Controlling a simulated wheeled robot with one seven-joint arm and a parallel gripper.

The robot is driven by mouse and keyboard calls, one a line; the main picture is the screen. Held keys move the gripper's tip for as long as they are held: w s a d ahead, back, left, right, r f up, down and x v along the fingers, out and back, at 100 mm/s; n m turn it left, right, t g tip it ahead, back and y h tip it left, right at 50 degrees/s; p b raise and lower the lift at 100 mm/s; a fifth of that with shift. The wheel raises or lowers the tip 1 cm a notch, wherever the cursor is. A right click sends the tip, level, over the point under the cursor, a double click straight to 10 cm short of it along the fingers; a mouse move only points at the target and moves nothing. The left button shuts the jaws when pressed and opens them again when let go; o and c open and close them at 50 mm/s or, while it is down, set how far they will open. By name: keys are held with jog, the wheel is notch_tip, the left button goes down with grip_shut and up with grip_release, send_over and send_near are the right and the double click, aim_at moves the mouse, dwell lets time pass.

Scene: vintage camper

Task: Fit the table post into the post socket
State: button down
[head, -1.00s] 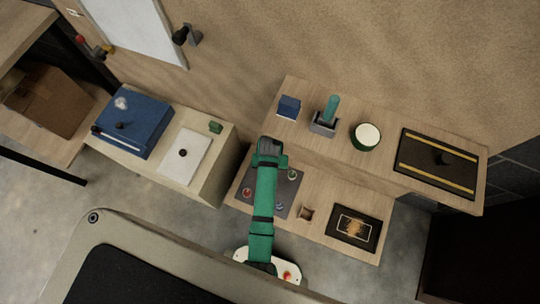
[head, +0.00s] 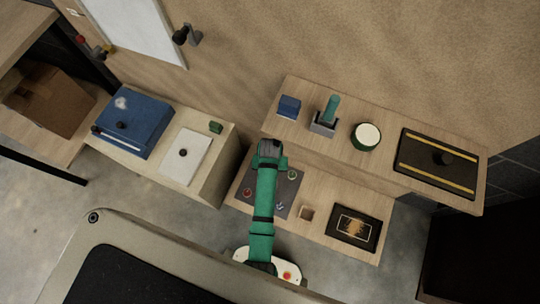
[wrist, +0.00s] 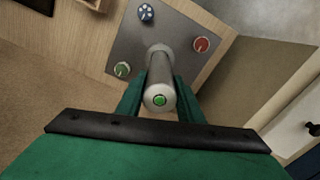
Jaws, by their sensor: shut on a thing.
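The table post (wrist: 160,80) is a grey cylinder with a green dot on its near end. My gripper (wrist: 160,92) is shut on it, with a green finger on each side in the wrist view. The far end of the post points at the grey plate (wrist: 130,38), where a pale round rim (wrist: 159,49) shows around it. This rim looks like the post socket; I cannot tell whether the post end is inside it or just above it. In the head view my green arm hides the post and socket over the grey plate (head: 261,192).
Red (wrist: 201,44), blue (wrist: 146,12) and green (wrist: 122,69) knobs surround the post on the plate. A raised shelf (head: 390,160) with several items stands behind.

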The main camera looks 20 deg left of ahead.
jog(key=shift+f, duration=0.5)
jog(key=c, duration=1.2)
grip_release()
jog(key=shift+o, duration=0.2)
notch_tip(320, 180, up, 11)
jog(key=shift+f, duration=0.15)
jog(key=shift+s, duration=0.1)
